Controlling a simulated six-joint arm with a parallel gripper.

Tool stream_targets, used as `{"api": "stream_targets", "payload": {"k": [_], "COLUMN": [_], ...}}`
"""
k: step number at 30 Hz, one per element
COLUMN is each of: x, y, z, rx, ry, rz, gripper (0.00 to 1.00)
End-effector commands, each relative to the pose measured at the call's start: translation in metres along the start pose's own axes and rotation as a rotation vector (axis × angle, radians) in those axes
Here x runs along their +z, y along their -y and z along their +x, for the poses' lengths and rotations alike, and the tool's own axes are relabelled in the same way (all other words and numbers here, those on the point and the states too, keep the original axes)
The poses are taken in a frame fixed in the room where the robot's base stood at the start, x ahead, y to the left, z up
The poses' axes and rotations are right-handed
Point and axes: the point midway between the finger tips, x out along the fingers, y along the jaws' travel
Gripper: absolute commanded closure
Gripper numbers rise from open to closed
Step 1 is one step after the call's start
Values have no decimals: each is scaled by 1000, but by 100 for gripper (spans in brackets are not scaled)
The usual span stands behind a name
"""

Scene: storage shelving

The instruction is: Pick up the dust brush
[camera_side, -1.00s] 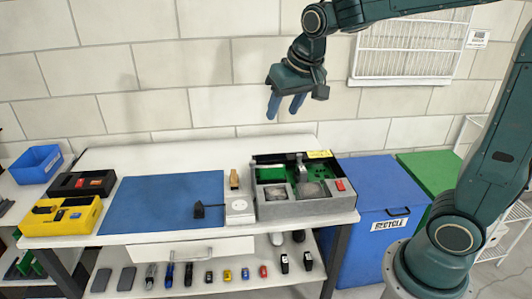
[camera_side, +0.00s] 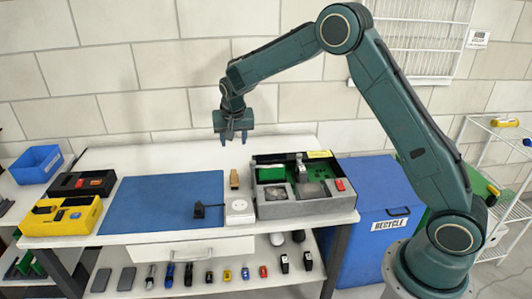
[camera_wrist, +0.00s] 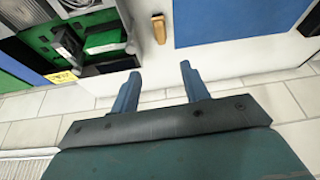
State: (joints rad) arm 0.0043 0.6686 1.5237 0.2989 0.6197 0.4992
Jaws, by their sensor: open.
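The dust brush appears to be the small tan, wood-coloured piece (camera_side: 234,179) on the white workbench (camera_side: 150,158), between the blue mat and the grey tray. It also shows in the wrist view (camera_wrist: 159,28), at the top centre, beyond my fingertips. My gripper (camera_side: 233,141) points down, open and empty, in the air above the back of the bench. In the wrist view its two blue fingers (camera_wrist: 160,69) are spread apart, with nothing between them. The brush's bristles are too small to make out.
The blue mat (camera_side: 170,201) lies left of the brush. The grey tray (camera_side: 300,208) with green boards is to the right.

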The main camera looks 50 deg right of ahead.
Motion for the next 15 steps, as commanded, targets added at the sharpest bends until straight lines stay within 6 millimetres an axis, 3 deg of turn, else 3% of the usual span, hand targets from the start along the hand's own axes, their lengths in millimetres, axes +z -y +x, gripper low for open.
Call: {"api": "stream_targets", "payload": {"k": [1, 6, 15], "x": [0, -2, -3], "y": [3, 8, 10], "z": [15, 46, 58], "rx": [10, 29, 38], "ry": [2, -2, -5], "rz": [12, 46, 61], "gripper": [55, 55, 55]}}
